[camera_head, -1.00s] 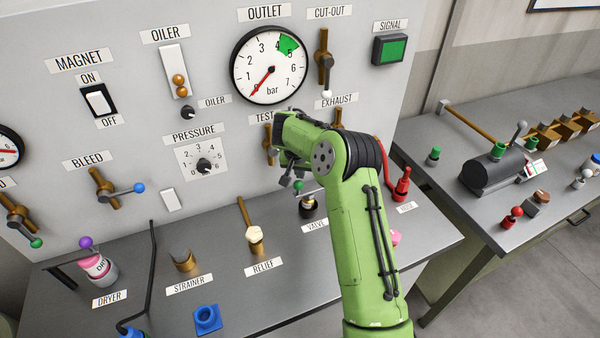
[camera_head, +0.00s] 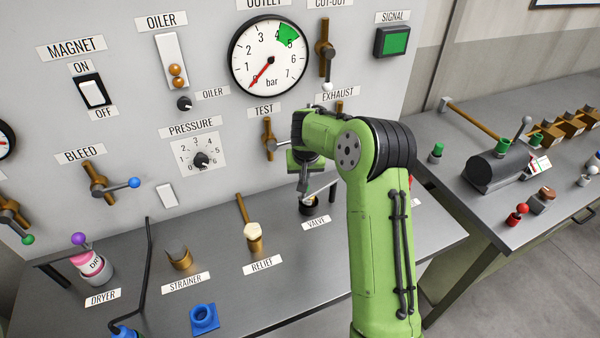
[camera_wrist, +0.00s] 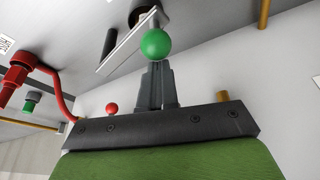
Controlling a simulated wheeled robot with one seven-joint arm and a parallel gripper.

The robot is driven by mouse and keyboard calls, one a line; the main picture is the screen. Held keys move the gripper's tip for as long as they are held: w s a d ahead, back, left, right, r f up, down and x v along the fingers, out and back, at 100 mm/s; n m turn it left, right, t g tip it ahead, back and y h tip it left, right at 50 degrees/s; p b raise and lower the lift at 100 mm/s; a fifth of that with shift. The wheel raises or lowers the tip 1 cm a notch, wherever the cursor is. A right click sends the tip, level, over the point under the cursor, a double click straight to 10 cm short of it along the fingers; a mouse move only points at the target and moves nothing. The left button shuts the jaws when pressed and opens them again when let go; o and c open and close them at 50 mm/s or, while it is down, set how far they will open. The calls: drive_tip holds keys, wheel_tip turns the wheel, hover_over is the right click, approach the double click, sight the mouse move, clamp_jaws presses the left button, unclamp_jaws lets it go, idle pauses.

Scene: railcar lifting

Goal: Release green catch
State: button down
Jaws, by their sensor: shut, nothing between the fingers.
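A green ball knob (camera_wrist: 155,43) shows in the wrist view, just beyond my fingertips. It lies in front of a pale flat bar (camera_wrist: 124,45). I cannot tell whether the fingers touch the knob. My gripper (camera_wrist: 156,68) is shut and empty. In the head view my gripper (camera_head: 303,191) points down over the VALVE fitting (camera_head: 308,207) on the bench. A pale bar (camera_head: 322,189) sticks out to the right of the fingers there. The green knob is hidden behind my gripper in the head view.
The TEST lever (camera_head: 269,142) is on the panel just left of my gripper. The RELIEF fitting (camera_head: 254,238) and STRAINER fitting (camera_head: 178,256) stand to the left on the bench. A red fitting with hose (camera_wrist: 20,75) is at the wrist view's left.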

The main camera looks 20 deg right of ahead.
drive_tip(key=s+d+n+g+y, duration=0.1)
drive_tip(key=s+d+n+y, duration=0.3)
drive_tip(key=s+d+n, duration=0.5)
drive_tip(key=shift+s+d+n+g+y, duration=0.3)
drive_tip(key=shift+n+g, duration=0.1)
drive_tip(key=shift+n, duration=2.8)
wheel_tip(320, 180, up, 10)
drive_tip(key=p, duration=0.2)
drive_tip(key=shift+w+a, duration=0.25)
drive_tip(key=shift+a, duration=0.05)
